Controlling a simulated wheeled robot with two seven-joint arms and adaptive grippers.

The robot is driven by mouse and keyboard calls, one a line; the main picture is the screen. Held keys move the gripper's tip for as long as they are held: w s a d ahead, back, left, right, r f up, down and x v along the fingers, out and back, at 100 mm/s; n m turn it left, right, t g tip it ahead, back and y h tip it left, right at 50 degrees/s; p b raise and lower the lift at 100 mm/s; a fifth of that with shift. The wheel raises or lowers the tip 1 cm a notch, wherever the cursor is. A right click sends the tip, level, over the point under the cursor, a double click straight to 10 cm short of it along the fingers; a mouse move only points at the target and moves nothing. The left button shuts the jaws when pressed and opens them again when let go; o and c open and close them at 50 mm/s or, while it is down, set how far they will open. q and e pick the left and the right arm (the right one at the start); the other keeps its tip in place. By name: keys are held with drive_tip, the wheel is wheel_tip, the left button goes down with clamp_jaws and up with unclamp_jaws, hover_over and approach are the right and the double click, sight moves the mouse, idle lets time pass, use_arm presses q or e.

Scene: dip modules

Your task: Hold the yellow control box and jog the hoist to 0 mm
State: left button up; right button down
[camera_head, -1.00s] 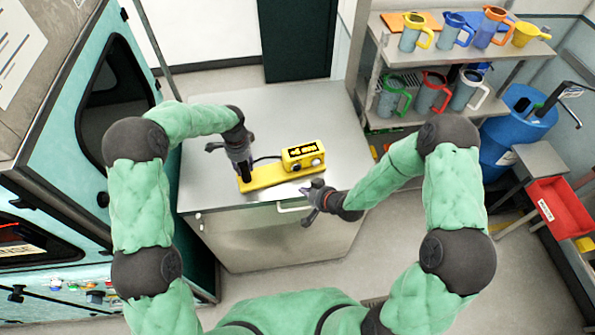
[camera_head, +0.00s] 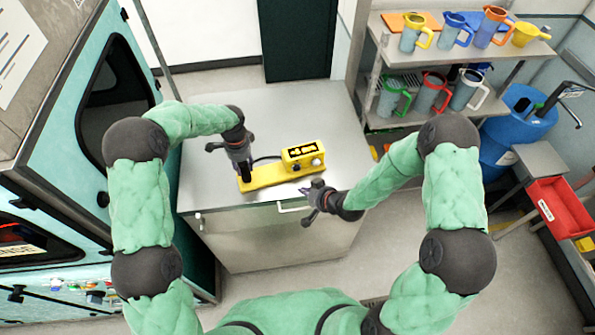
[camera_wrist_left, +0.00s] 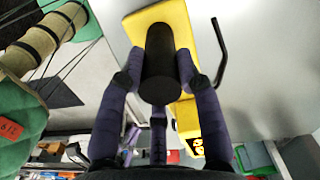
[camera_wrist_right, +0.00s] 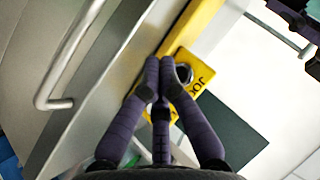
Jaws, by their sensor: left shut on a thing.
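The yellow control box (camera_head: 275,174) lies on the metal cabinet top, with a raised housing and a dark display (camera_head: 301,150) at its right end; I cannot read the display. A black upright grip (camera_wrist_left: 160,65) stands at the box's left end. My left gripper (camera_head: 244,171) is shut around that grip. A dark round knob (camera_wrist_right: 183,73) sits on the housing's face beside partly hidden "JO" lettering. My right gripper (camera_head: 307,197) is at the cabinet's front edge, just in front of the housing. Its fingertips are together near the knob, with nothing visible between them; contact is unclear.
The cabinet top (camera_head: 215,125) is otherwise bare, with a handle (camera_head: 293,208) on its front edge. A teal machine (camera_head: 60,150) stands at left. A shelf (camera_head: 390,68) with several jugs, a blue barrel (camera_head: 505,150) and a red bin (camera_head: 560,208) are at right.

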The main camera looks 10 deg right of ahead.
sight(297, 168)
idle(0.3)
drive_tip(key=s, duration=0.1)
drive_tip(key=s+d, duration=0.1)
drive_tip(key=s, duration=0.1)
idle(0.4)
drive_tip(key=shift+w+a, duration=0.25)
drive_tip(key=shift+w, duration=1.2)
drive_tip(key=shift+w+a, duration=0.25)
drive_tip(key=shift+w, duration=1.2)
drive_tip(key=shift+w+a, duration=0.25)
drive_tip(key=shift+w, duration=1.2)
drive_tip(key=shift+w, duration=0.15)
drive_tip(key=shift+w, duration=0.25)
